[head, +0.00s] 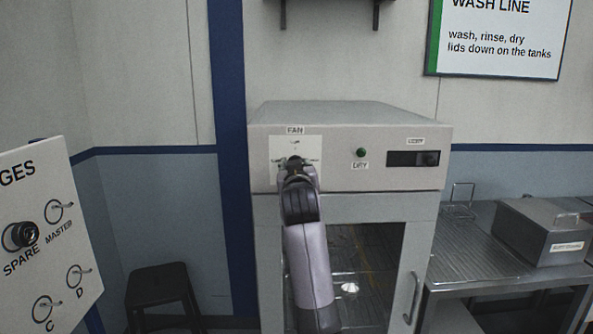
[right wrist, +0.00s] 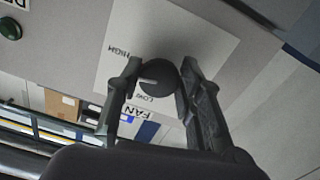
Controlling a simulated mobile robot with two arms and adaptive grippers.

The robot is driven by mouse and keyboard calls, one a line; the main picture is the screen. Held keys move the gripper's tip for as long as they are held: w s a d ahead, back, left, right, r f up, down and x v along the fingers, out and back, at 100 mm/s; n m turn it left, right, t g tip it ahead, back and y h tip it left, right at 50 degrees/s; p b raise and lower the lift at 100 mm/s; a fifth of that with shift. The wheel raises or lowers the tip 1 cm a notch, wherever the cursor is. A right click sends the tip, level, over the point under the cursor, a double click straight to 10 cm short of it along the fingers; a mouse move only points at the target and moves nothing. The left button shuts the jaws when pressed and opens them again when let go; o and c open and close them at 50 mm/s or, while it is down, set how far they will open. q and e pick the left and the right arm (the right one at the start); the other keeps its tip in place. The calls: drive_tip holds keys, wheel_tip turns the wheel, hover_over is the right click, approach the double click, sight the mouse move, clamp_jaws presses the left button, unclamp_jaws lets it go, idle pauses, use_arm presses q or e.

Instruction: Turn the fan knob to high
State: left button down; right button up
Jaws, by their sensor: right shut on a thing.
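The plate also shows under the FAN label on the cabinet front in the head view (head: 312,145). My right gripper (right wrist: 160,72) is shut on the knob, one finger on each side. In the head view my right gripper (head: 297,163) hides the knob. My left gripper is not in view.
The cabinet (head: 350,118) has a green DRY button (head: 361,153), a dark display (head: 413,158) and a glass door with a handle (head: 411,298). A gauge panel (head: 40,190) stands at left, a black stool (head: 158,279) below. A steel bench (head: 480,255) is at right.

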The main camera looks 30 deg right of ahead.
drive_tip(key=shift+f+m, duration=0.25)
drive_tip(key=shift+m, duration=0.75)
drive_tip(key=o, duration=1.1)
drive_tip(key=shift+r, duration=0.15)
drive_tip(key=shift+o, duration=0.2)
drive_tip(key=shift+s+a, duration=0.1)
drive_tip(key=v, duration=1.2)
